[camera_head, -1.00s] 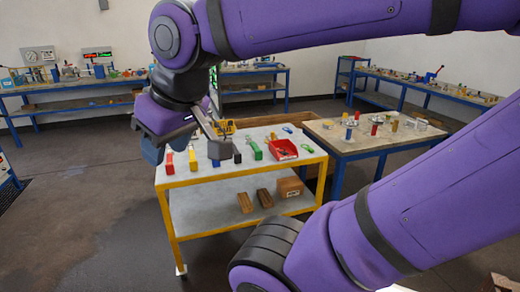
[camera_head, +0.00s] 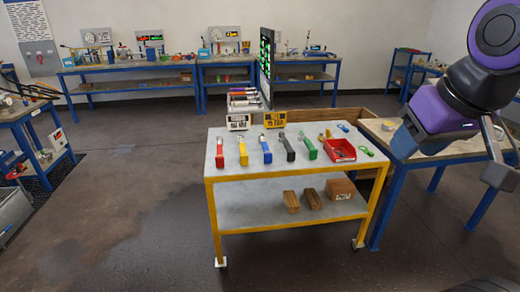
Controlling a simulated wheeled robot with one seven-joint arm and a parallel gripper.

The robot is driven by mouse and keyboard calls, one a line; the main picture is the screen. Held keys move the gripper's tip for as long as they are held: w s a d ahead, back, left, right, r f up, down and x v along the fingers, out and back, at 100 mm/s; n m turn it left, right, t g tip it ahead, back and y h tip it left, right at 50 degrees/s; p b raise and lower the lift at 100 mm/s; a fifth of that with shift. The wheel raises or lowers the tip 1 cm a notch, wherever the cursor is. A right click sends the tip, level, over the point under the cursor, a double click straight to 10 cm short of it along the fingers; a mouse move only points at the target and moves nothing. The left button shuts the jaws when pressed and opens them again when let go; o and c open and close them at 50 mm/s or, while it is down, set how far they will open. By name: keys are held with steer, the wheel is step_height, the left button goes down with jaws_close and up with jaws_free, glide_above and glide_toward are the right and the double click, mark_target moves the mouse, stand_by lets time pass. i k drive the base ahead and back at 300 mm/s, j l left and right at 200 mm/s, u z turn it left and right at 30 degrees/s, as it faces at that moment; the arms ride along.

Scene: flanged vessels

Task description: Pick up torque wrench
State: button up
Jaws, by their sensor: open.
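A dark screen (camera_head: 266,65) stands behind the cart. Wooden blocks (camera_head: 312,198) lie on its lower shelf. A blue-legged table (camera_head: 402,165) adjoins at right. Floor in front and left is clear.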

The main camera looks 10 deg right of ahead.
mark_target(268, 155)
steer(key=i+l, duration=0.2)
steer(key=i, duration=0.25)
steer(key=i+l, duration=0.2)
steer(key=i, duration=0.25)
steer(key=i+l, duration=0.15)
steer(key=i, duration=0.25)
steer(key=i+l, duration=0.2)
steer(key=i, duration=0.25)
steer(key=i+l, duration=0.2)
steer(key=i, duration=0.25)
